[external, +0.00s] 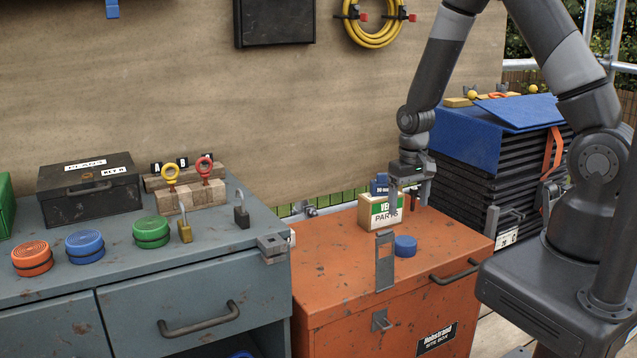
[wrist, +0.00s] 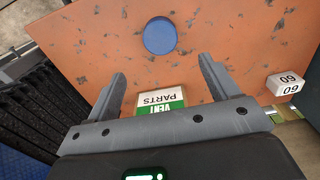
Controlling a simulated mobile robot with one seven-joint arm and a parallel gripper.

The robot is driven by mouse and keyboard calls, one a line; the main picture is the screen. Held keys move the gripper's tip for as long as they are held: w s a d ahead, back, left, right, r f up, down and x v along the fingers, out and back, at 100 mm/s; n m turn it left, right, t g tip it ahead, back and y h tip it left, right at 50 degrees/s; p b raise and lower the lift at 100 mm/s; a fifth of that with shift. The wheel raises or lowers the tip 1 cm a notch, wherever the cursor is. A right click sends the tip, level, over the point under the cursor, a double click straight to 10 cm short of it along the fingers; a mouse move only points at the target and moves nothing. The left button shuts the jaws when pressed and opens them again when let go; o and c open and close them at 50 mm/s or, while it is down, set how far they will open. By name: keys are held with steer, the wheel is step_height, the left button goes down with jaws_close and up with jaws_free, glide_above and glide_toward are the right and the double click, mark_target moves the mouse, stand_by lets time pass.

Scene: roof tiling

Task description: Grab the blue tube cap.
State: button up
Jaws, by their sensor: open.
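A round blue cap (external: 405,246) lies flat on the orange site box (external: 450,240), right of the box's upright metal hasp. The wrist view shows it as a blue disc (wrist: 160,36) beyond my fingertips, roughly centred between them. My gripper (external: 408,203) is open and empty above the orange box, pointing down. Its two fingers (wrist: 162,70) are spread in the wrist view, apart from the cap. Another round blue lidded piece (external: 85,246) sits on the grey bench between an orange one (external: 32,258) and a green one (external: 151,231).
A small "VENT PARTS" box (external: 378,216) stands behind the cap, close to my gripper; it also shows between my fingers in the wrist view (wrist: 157,100). A white block marked 60 (wrist: 285,84) is at the right there. Black stacked panels (external: 475,160) stand behind right.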

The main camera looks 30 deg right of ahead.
mark_target(406, 241)
steer(key=shift+s+a+f, duration=0.1)
steer(key=shift+s+f, duration=0.05)
steer(key=shift+f, duration=2.75)
steer(key=shift+s+f, duration=0.1)
steer(key=shift+f, duration=2.75)
steer(key=shift+c, duration=0.6)
steer(key=c, duration=0.9)
